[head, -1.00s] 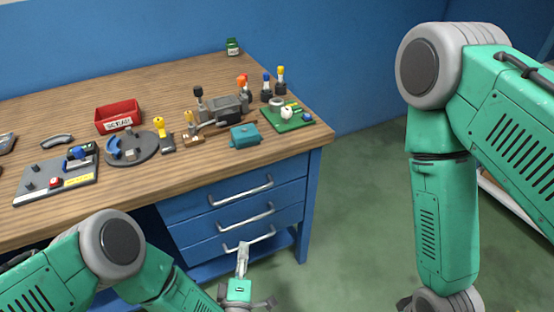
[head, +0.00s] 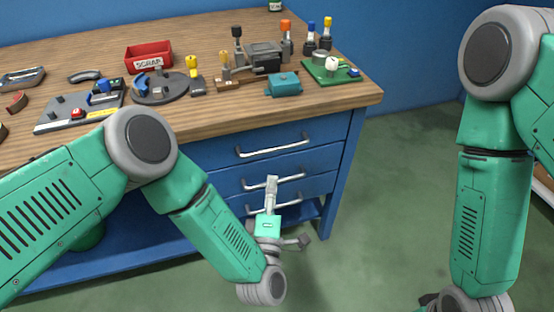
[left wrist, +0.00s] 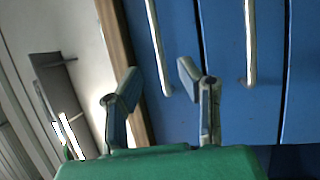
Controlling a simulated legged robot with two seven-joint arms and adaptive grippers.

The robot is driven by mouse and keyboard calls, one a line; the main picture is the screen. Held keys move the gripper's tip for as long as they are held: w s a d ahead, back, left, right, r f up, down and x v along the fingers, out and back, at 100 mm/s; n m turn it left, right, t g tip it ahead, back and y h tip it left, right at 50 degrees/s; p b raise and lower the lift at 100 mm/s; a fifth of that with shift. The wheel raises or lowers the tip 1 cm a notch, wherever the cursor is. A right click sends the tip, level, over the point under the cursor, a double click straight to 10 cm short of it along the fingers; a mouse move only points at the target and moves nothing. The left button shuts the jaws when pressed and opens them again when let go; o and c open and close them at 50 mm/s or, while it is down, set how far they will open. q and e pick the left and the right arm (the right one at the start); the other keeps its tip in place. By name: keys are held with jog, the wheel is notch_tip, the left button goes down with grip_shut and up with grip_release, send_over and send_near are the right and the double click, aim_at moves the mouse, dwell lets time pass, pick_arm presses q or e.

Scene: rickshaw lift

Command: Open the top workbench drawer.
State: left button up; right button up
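The blue top drawer (head: 322,155) is shut under the workbench top. Its silver bar handle (head: 275,147) shows above my left gripper (head: 271,182) in the head view. In the left wrist view, the top drawer handle (left wrist: 158,48) runs lengthwise, beyond the gap between the fingers. My left gripper (left wrist: 158,82) is open and empty there, its two fingers apart and not around the handle. The fingertips appear a short way in front of the drawer fronts.
The second drawer handle (head: 276,182) and a lower handle (head: 262,210) sit beneath. The wooden workbench (head: 205,121) holds a red scrap bin (head: 149,58), a teal box (head: 284,85), a green board (head: 331,71) and several tools. Green floor (head: 395,200) lies clear right of the bench.

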aim_at(276, 147)
pick_arm(q)
jog(key=b+x, duration=0.8)
jog(key=x, duration=0.3)
jog(key=shift+a, duration=0.1)
jog(key=shift+r, duration=0.1)
grip_shut()
